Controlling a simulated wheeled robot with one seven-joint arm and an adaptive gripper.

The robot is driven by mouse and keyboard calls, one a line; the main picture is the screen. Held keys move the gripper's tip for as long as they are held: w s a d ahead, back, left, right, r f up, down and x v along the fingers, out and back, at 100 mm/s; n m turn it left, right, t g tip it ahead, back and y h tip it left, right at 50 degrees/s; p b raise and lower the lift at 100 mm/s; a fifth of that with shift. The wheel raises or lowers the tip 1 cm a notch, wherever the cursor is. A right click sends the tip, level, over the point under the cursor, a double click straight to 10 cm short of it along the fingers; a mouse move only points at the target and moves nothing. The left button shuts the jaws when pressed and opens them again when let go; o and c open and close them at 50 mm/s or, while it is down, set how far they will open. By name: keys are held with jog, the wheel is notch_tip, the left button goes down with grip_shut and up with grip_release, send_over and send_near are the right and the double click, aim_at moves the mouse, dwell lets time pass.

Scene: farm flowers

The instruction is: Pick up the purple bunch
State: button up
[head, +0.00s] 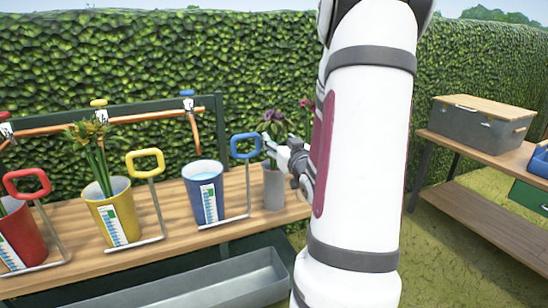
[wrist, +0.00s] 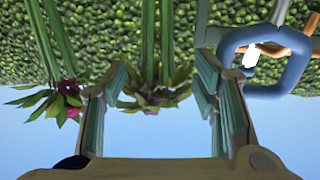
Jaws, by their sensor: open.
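In the head view, a dark purple flower bunch (head: 273,121) stands above a grey pot (head: 273,190) at the right end of the wooden bench. My gripper (head: 274,147) is at the upper stems, just below the blooms, partly hidden by my arm. The wrist view appears upside down. There my gripper (wrist: 160,105) is open, with a leafy flower head (wrist: 158,95) and its stems between the fingers, not visibly gripped. A magenta flower (wrist: 65,95) lies outside the left finger; a pinkish flower (head: 306,103) shows beside my arm in the head view.
A blue bucket (head: 205,195) with a blue handle (head: 245,146) stands close left of the pot; the handle also shows in the wrist view (wrist: 262,85). Yellow (head: 111,215) and red (head: 20,240) buckets stand further left. A grey trough (head: 210,285) is below.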

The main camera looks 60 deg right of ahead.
aim_at(277, 136)
jog(key=shift+b+x, duration=0.6)
jog(key=shift+x, duration=2.4)
jog(key=shift+s+d, duration=0.1)
jog(key=shift+d, duration=0.05)
grip_shut()
